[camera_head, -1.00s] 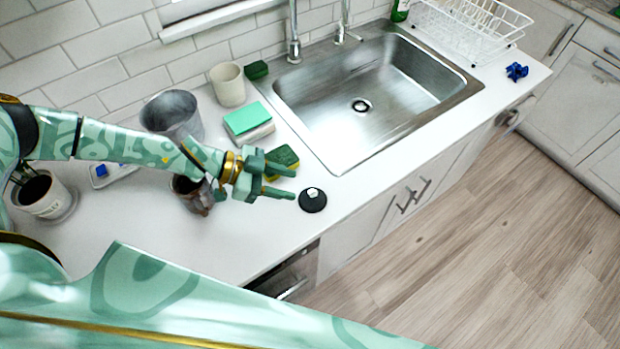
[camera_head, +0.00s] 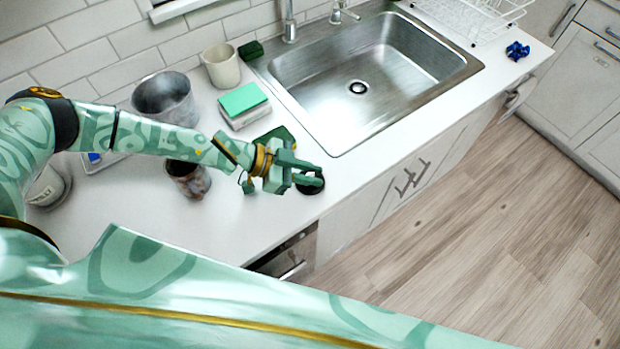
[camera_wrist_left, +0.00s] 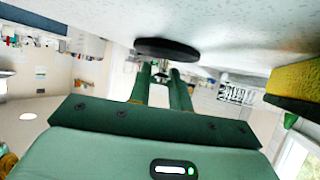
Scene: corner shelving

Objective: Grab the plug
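The plug (camera_head: 312,188) is a black disc with a small knob, lying on the white counter in front of the sink's near left corner. My left gripper (camera_head: 318,175) is over it, its fingers partly hiding it. In the left wrist view the dark disc (camera_wrist_left: 167,48) is just beyond the fingertips (camera_wrist_left: 160,70). The two fingers are close together with the small knob between them, and they look closed on it. The disc appears to rest on the counter still. My right gripper is not in view.
A green-and-yellow sponge (camera_wrist_left: 292,82) lies close beside the gripper. A brown cup (camera_head: 188,180) stands under my left forearm. A metal pot (camera_head: 165,98), a cream cup (camera_head: 221,66) and a green-topped sponge block (camera_head: 243,103) stand farther back. The steel sink (camera_head: 345,137) is to the right.

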